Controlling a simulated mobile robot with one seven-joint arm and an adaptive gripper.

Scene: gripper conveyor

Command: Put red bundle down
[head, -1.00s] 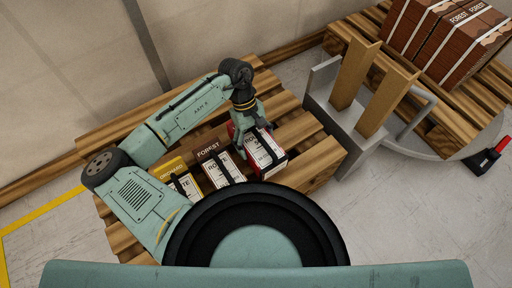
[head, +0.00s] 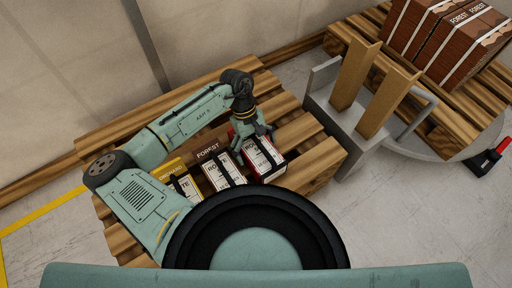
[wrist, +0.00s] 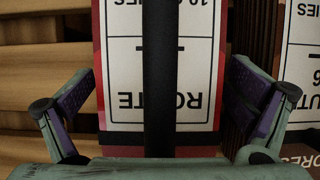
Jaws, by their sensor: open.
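The red bundle (head: 266,158) has a white label and a black strap. It lies on the wooden pallet (head: 318,168), at the right end of a row of bundles. My gripper (head: 252,146) is just above it with its fingers spread. In the wrist view the red bundle (wrist: 118,80) lies between the two open fingers of my gripper (wrist: 160,108), with a gap on each side. The fingers do not touch it there.
A brown FOREST bundle (head: 210,149) and a yellow ORCHARD bundle (head: 170,168) stand left of the red one. A grey frame with wooden posts (head: 352,75) stands to the right. Behind it, another pallet (head: 445,100) bears brown bundles (head: 470,55).

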